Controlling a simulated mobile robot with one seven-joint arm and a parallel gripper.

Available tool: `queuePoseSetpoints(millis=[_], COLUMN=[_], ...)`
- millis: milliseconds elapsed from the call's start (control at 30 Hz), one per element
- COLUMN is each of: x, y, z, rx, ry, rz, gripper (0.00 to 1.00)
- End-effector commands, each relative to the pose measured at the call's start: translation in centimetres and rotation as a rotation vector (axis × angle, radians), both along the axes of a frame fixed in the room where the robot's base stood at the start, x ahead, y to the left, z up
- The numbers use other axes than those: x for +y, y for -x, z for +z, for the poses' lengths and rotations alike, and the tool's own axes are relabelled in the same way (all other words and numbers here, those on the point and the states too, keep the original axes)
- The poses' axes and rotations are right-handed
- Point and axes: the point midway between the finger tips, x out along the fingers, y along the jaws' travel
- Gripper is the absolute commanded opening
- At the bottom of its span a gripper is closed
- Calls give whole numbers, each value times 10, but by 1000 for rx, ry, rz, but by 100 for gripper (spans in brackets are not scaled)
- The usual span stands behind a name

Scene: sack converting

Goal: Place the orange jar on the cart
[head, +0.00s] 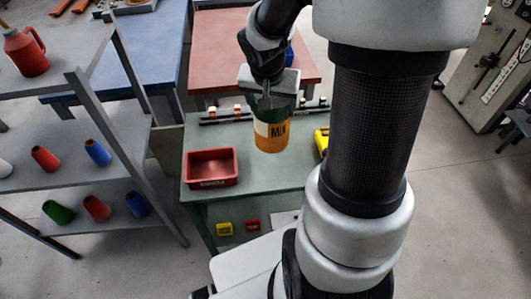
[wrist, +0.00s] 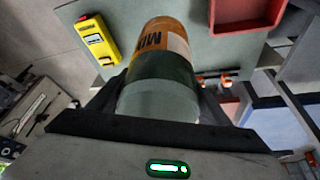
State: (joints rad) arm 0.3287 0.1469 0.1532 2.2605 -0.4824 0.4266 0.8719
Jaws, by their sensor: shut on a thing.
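The orange jar (head: 272,137) has a dark green upper part and a pale label with black lettering. My gripper (head: 267,102) is shut on its green upper end and holds it upright. In the wrist view the jar (wrist: 160,75) extends away from between the fingers (wrist: 160,105). A green-topped cart (head: 205,136) with a lower shelf lies under the jar in the head view. The jar's base shows over the middle of the cart top; I cannot tell whether it touches.
A red open bin (head: 211,168) sits on the cart's left part. A yellow device (head: 321,141) is at its right, and a rail with small parts (head: 225,116) runs along the back. Grey shelving (head: 72,150) with coloured cones stands left. Free top lies in front of the jar.

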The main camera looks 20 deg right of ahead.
Motion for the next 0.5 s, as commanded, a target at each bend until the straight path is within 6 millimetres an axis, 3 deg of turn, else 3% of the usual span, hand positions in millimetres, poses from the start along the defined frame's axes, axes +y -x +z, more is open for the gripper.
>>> queuePoseSetpoints(millis=[300,500], x=[-5,-6], y=[2,1], z=[-49,-67], rx=[1,-2], ry=[1,2], rz=[-30,-31], gripper=[32,32])
